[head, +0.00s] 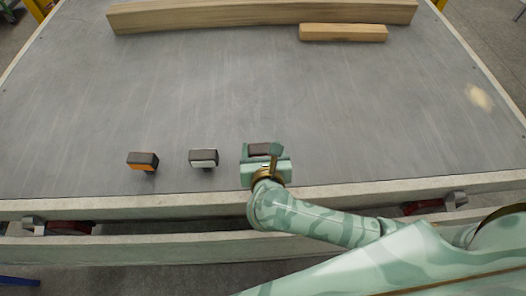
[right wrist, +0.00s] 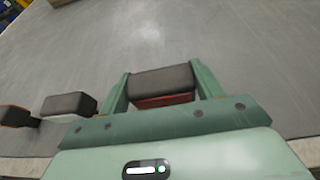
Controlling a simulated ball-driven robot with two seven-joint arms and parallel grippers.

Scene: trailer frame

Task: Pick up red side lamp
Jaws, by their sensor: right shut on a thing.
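The red side lamp (right wrist: 163,84) is between the two fingers of my right gripper (right wrist: 160,90) in the right wrist view. Its dark housing faces up and a strip of red shows along its near lower side. In the head view my right gripper (head: 264,151) is shut on the lamp (head: 260,148), near the front edge of the grey deck. Only the lamp's dark top shows there. I cannot tell whether the lamp touches the deck. My left gripper is not in view.
A white-faced lamp (head: 204,158) and an orange lamp (head: 143,160) stand in a row to the left. A long wooden beam (head: 240,16) and a short block (head: 343,33) lie at the back. The middle of the deck (head: 250,85) is clear. A pale frame rail (head: 150,207) runs along the front.

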